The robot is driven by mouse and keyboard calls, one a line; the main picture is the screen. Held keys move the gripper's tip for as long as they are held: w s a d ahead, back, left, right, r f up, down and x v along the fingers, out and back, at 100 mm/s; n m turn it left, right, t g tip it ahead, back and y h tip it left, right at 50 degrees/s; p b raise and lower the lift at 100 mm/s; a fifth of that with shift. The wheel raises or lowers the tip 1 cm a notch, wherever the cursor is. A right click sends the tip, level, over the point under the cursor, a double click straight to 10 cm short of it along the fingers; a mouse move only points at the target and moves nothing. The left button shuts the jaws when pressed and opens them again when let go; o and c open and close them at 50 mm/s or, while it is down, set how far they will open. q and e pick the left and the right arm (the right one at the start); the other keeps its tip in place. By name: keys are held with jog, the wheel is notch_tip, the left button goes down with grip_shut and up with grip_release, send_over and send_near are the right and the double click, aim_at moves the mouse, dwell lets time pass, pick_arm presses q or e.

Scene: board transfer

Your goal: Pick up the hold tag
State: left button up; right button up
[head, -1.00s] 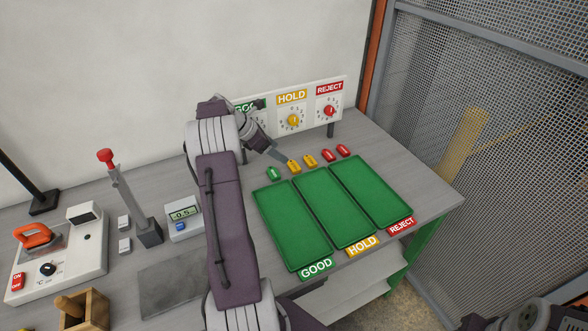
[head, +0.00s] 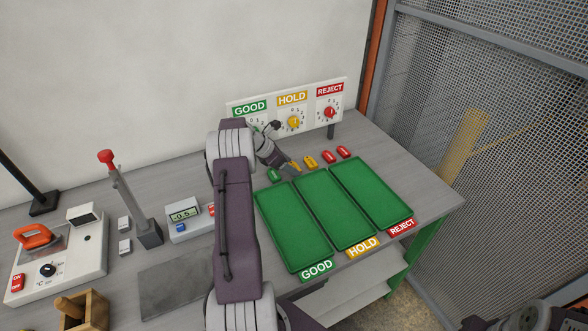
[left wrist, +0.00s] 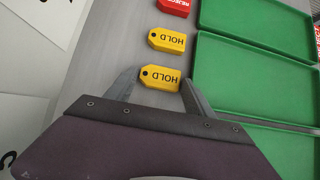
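Two yellow hold tags lie on the grey bench behind the green trays. The nearer hold tag (left wrist: 160,78) is between the open fingers of my left gripper (left wrist: 158,92) in the left wrist view, with gaps visible on both sides. The other hold tag (left wrist: 167,40) lies just beyond it; it also shows in the head view (head: 311,161). In the head view my left gripper (head: 292,167) is low at the nearer tag and partly covers it. Only part of my right arm shows at the lower right; its fingers are not visible.
A green tag (head: 274,174) and two red reject tags (head: 328,156) flank the yellow ones. The green hold tray (head: 334,210) sits in front, between the good and reject trays. The dial panel (head: 262,103) stands close behind. Bare bench lies right of the tags.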

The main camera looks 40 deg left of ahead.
pick_arm(q)
jog(key=c, duration=0.8)
jog(key=shift+r, duration=0.1)
jog(key=shift+r, duration=0.35)
notch_tip(320, 180, up, 3)
jog(key=s+d+r, duration=0.1)
jog(key=d+r, duration=0.1)
jog(key=d, duration=0.1)
jog(key=s+d+r, duration=0.1)
jog(key=d+r, duration=0.1)
jog(key=d, duration=0.2)
jog(key=s+d+r+b, duration=0.1)
jog(key=d+r, duration=0.2)
jog(key=d, duration=0.1)
jog(key=shift+s, duration=0.4)
